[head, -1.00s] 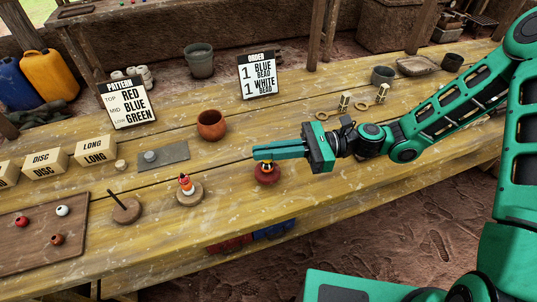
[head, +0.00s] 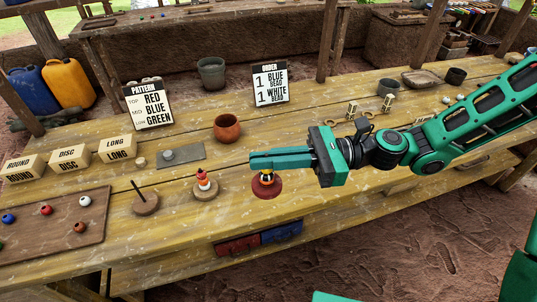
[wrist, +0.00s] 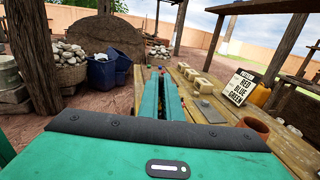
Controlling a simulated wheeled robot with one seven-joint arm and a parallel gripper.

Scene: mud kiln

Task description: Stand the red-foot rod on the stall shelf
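The red-foot rod (head: 265,190) has a round dark red foot and a short stack with yellow, black and pale bands. In the head view it sits under the fingers of my gripper (head: 255,163), near the table's front edge. The gripper is shut on its upper part. Whether the foot touches the table is hard to tell. In the wrist view the fingers (wrist: 163,95) lie nearly parallel with a narrow gap, and the rod is hidden. A rack with coloured items (head: 495,12) stands far back right; I cannot tell whether it is the stall shelf.
A wooden table (head: 330,190) carries a rod with an orange-white stack (head: 204,186), a bare rod on a wooden foot (head: 145,203), a clay bowl (head: 227,128), a bead tray (head: 60,245) and labelled blocks (head: 117,150). Red and blue bins (head: 258,240) sit below the front edge.

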